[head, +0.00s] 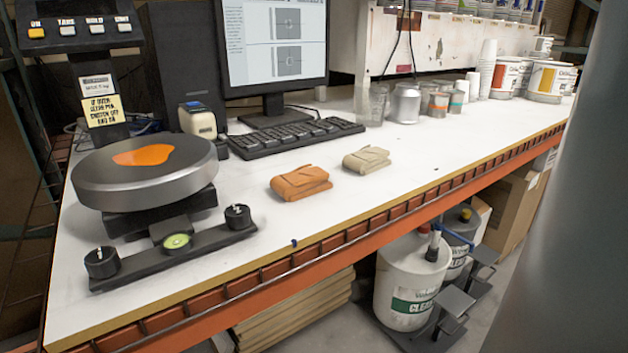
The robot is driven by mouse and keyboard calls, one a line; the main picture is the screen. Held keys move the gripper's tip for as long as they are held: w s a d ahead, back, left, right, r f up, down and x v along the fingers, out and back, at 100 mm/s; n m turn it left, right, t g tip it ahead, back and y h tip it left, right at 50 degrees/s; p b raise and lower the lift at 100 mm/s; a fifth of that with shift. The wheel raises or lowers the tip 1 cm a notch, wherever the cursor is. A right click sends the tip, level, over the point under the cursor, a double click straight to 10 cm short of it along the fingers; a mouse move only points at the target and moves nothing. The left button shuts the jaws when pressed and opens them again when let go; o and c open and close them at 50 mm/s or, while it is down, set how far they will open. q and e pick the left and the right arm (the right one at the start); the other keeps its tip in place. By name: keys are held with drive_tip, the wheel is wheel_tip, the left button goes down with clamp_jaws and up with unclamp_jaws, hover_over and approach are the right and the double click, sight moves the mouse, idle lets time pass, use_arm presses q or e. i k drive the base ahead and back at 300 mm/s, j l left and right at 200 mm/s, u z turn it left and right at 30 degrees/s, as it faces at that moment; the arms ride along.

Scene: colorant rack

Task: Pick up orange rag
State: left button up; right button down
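The orange rag (300,183) lies folded on the white bench top, in front of the keyboard and near the bench's front edge. A beige folded rag (366,159) lies to its right and a little farther back, with a small gap between them. Neither of my grippers shows in the head view. Nothing touches or covers the orange rag.
A scale (145,172) with an orange spill on its round plate stands at the left. A keyboard (295,136) and monitor (272,45) are behind the rags. Metal cans (405,104) and buckets stand farther right. The bench (390,190) is clear around the rags.

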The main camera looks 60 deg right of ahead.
sight(297, 184)
drive_tip(key=z, duration=1.75)
